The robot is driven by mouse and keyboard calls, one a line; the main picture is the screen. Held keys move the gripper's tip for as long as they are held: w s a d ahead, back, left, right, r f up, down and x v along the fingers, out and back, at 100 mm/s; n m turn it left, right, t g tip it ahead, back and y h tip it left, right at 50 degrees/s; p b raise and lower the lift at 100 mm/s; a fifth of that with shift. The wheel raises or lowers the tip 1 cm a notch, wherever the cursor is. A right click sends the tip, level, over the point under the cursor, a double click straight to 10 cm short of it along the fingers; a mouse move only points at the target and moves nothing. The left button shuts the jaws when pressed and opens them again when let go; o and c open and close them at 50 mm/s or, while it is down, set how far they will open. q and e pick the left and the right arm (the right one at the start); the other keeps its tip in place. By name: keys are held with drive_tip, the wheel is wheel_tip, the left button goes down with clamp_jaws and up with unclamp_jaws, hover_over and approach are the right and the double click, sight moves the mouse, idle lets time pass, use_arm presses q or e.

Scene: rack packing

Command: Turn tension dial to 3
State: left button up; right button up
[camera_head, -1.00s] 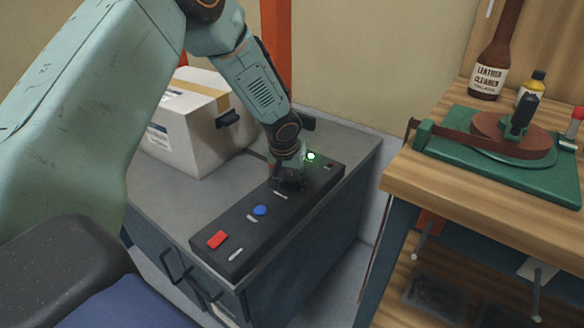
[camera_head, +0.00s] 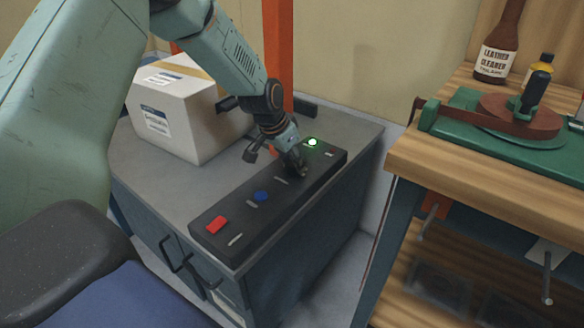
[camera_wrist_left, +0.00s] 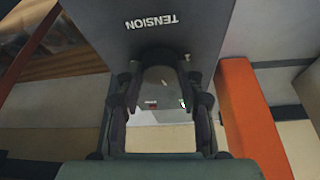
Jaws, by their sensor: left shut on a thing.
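The black control panel (camera_head: 228,228) lies along the grey cabinet top in the head view. It carries a red button (camera_head: 217,224), a blue button (camera_head: 261,197) and a lit green lamp (camera_head: 312,142). My left gripper (camera_head: 296,168) reaches down onto the panel near the lamp, shut on the dark tension dial. In the left wrist view, the gripper (camera_wrist_left: 160,85) has its fingers on both sides of the dark round dial (camera_wrist_left: 156,57), below the white TENSION label (camera_wrist_left: 151,21). The dial is mostly hidden in the head view, and its setting cannot be read. My right gripper is out of view.
A white box (camera_head: 180,120) stands on the cabinet (camera_head: 139,169) behind the panel. An orange post (camera_head: 278,60) rises behind the arm.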

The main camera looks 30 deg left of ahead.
use_arm(q)
drive_tip(key=shift+f+m+h+b, duration=0.15)
drive_tip(key=shift+m+h+b, duration=0.25)
drive_tip(key=shift+m+b, duration=1)
drive_tip(key=shift+b, duration=0.35)
drive_tip(key=o, duration=1.1)
drive_tip(key=shift+o, duration=0.2)
drive_tip(key=v, duration=1.2)
drive_tip(key=shift+w+a+r, duration=0.2)
